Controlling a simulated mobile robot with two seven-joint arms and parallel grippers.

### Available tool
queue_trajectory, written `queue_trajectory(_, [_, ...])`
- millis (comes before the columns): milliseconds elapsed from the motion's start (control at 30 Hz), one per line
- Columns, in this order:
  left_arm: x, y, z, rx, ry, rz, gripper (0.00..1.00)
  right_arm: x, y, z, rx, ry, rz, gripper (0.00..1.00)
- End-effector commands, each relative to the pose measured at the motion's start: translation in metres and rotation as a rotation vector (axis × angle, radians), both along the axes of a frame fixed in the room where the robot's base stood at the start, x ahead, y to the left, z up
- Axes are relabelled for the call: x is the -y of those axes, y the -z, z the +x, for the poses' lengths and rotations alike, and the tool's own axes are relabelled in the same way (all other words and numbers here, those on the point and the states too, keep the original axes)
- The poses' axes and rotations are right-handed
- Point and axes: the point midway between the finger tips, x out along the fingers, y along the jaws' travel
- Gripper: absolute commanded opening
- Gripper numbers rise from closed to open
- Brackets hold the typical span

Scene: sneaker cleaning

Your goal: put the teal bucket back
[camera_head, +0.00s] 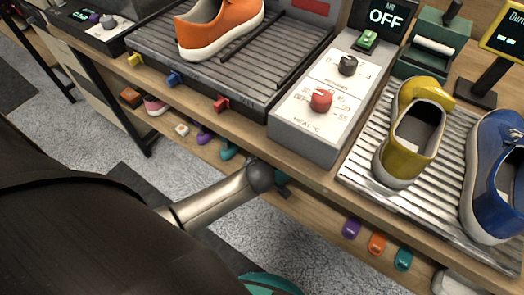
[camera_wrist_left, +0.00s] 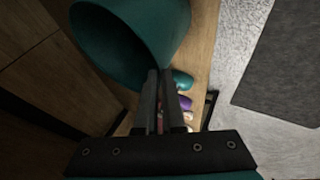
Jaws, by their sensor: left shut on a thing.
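The teal bucket (camera_wrist_left: 160,25) fills the top of the left wrist view, its open mouth facing down and left in that picture. My left gripper (camera_wrist_left: 160,85) is shut on the bucket's rim wall. In the head view my left arm reaches in under the front edge of the bench, and its gripper is hidden there. A small teal patch (camera_head: 283,184) shows beside the arm under the edge; I cannot tell whether it is bucket or gripper. The bucket is over or on a wooden lower shelf (camera_wrist_left: 207,30); contact is unclear. My right gripper is not in view.
Several small coloured items, including a purple one (camera_head: 351,228) and an orange one (camera_head: 377,243), lie along the lower shelf. On the bench above are an orange sneaker (camera_head: 215,25), a control box (camera_head: 320,105), a yellow shoe (camera_head: 412,130) and a blue shoe (camera_head: 495,180).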

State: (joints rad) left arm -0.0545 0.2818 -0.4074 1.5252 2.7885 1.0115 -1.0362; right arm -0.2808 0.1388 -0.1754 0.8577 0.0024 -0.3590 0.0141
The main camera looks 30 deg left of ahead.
Motion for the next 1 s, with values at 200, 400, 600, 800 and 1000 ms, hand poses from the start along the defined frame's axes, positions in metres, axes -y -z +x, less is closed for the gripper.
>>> queue_trajectory(200, [-0.001, -0.001, 0.001, 0.001, 0.000, 0.001, 0.00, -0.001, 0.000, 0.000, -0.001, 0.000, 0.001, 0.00])
queue_trajectory(400, [0.000, 0.000, 0.000, 0.000, 0.000, 0.000, 0.23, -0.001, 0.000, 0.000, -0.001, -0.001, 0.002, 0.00])
queue_trajectory(600, [0.000, 0.000, 0.000, 0.000, 0.000, 0.000, 0.36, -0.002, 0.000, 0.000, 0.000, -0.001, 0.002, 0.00])
queue_trajectory(800, [0.000, 0.000, 0.000, 0.000, 0.000, 0.000, 0.36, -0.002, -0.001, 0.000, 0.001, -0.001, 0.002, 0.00])
queue_trajectory(1000, [0.002, -0.005, -0.003, -0.001, 0.000, -0.001, 0.36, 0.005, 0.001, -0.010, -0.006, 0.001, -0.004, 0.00])
